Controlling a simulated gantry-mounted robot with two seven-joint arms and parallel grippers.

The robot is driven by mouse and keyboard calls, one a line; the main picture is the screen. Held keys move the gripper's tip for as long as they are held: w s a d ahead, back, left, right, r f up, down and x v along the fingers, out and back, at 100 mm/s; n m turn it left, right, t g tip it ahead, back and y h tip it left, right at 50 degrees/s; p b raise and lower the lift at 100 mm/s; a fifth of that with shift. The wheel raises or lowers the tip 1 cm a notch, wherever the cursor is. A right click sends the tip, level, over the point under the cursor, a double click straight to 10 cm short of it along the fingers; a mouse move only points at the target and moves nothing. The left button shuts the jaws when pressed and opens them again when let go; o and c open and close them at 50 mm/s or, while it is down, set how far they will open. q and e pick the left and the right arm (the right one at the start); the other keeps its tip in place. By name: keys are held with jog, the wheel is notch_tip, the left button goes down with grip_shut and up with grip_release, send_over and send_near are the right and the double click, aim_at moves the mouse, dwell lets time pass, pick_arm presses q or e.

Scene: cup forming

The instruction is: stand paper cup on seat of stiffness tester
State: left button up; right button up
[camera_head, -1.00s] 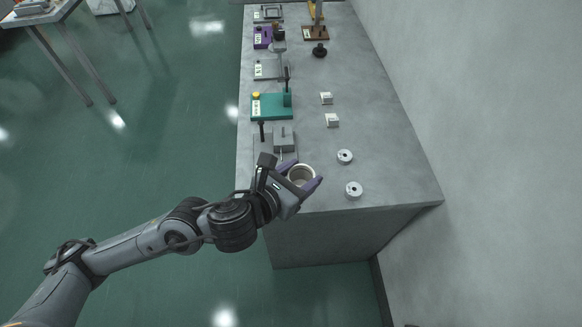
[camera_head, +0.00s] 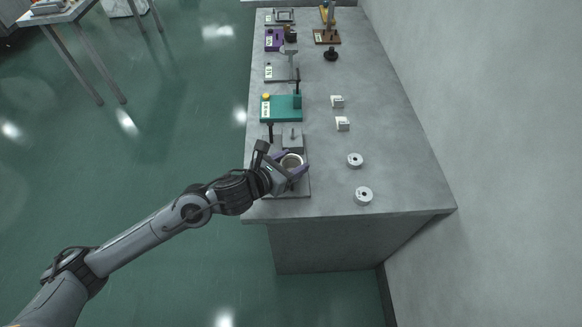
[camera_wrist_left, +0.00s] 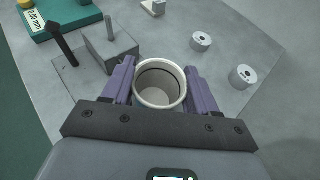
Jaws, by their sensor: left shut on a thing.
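My left gripper (camera_head: 293,163) is shut on the white paper cup (camera_head: 291,161), with a purple finger on each side of it. In the left wrist view the cup (camera_wrist_left: 160,84) is upright, open at the top and looks empty. A grey device with a flat base plate (camera_head: 297,192), a block (camera_head: 292,137) and a dark post stands at the near left of the bench; it looks like the stiffness tester. The cup is over its plate, just in front of the block. The cup's bottom and the seat are hidden, so contact cannot be told. My right gripper is not in view.
A teal device (camera_head: 281,108) with a display stands just beyond. Two round grey weights (camera_head: 364,196) and two small white blocks (camera_head: 342,124) lie to the right. More devices stand farther back. The bench's right side (camera_head: 405,150) is mostly clear.

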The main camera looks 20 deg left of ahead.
pick_arm(q)
jog(key=shift+s+f, duration=0.1)
jog(key=shift+f, duration=0.65)
jog(key=shift+f, duration=0.1)
jog(key=shift+f+b, duration=0.15)
jog(key=shift+b, duration=0.2)
jog(key=o, duration=1)
